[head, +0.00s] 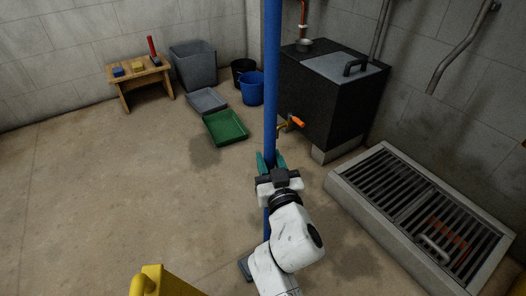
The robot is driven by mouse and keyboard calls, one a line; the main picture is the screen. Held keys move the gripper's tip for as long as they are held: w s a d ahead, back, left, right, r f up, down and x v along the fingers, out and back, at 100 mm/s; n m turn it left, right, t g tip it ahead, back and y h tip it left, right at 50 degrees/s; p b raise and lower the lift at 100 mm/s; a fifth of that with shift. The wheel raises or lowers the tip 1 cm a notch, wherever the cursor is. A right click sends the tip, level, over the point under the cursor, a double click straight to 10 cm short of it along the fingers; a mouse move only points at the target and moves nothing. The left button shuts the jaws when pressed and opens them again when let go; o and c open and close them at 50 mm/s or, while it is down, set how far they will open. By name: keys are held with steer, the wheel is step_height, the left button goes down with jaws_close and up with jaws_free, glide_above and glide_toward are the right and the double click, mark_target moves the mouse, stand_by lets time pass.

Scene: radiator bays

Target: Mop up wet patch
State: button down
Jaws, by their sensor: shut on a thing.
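My gripper (269,161) is shut on a blue pole (271,70), which stands nearly upright in front of me. The pole runs out of the top of the view. A grey-blue flat piece (245,266) shows on the floor at the pole's lower end, partly hidden by my arm. A dark wet patch (205,154) lies on the floor just in front of the green tray. Another dark patch (355,264) lies on the floor at the lower right, right of my arm.
A dark boiler box (330,95) with an orange-handled tap stands behind the pole. A raised floor grate (425,205) lies at right. A green tray (226,127), grey tray (207,101), blue bucket (252,88) and wooden bench (140,78) stand at back. Something yellow (165,283) is at the bottom edge. The left floor is clear.

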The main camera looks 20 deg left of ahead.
steer(key=d+p, duration=0.1)
steer(key=s+d+p, duration=0.1)
steer(key=d, duration=0.1)
steer(key=s+d+p, duration=0.1)
steer(key=p, duration=0.1)
steer(key=shift+s+d, duration=0.15)
steer(key=s+d+p, duration=0.5)
steer(key=d+p, duration=0.1)
steer(key=p, duration=0.3)
steer(key=shift+d+f+p, duration=0.2)
steer(key=shift+d+p, duration=0.1)
steer(key=shift+d, duration=0.1)
stand_by(0.5)
